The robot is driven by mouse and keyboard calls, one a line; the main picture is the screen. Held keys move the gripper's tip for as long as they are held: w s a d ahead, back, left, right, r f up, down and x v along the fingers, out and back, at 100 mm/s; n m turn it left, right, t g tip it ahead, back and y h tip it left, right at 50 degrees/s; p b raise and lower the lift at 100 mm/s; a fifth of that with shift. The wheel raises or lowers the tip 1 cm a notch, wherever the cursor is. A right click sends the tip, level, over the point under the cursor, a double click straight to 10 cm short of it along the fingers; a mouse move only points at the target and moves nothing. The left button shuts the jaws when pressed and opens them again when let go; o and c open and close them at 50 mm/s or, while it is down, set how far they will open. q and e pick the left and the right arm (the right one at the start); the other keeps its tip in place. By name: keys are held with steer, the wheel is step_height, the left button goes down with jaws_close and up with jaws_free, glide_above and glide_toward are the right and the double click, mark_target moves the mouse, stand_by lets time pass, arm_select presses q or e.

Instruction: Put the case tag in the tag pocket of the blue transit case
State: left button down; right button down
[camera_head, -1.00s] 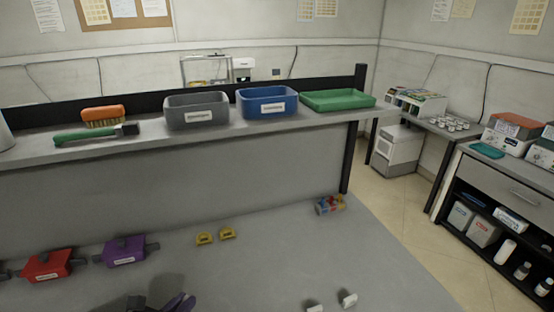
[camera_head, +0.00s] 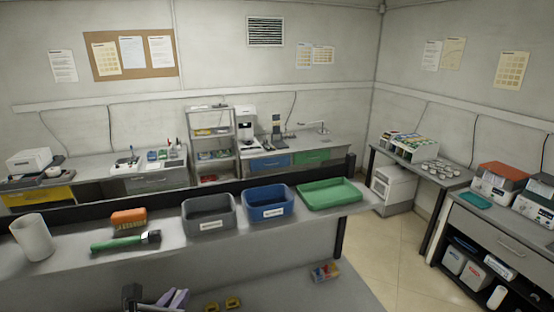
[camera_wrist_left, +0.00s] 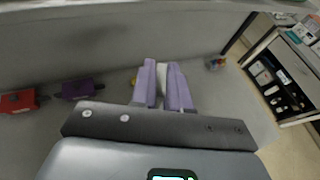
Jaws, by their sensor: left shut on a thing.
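My left gripper (camera_head: 178,298) shows at the bottom edge of the head view, above the lower bench. In the left wrist view its two purple fingers (camera_wrist_left: 164,80) are shut on a thin pale piece (camera_wrist_left: 161,74), seemingly the case tag and mostly hidden between them. A blue open-topped bin (camera_head: 267,214) with a white label stands on the raised shelf; I cannot tell whether it is the blue transit case. No tag pocket can be made out. My right gripper is not in view.
A grey bin (camera_head: 209,224) and a green tray (camera_head: 330,196) flank the blue bin. Red (camera_wrist_left: 18,101) and purple (camera_wrist_left: 78,90) labelled items lie on the lower bench.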

arm_select(q)
step_height(320, 180, up, 14)
steer(key=n+y+p, duration=0.1)
steer(key=p, duration=0.7)
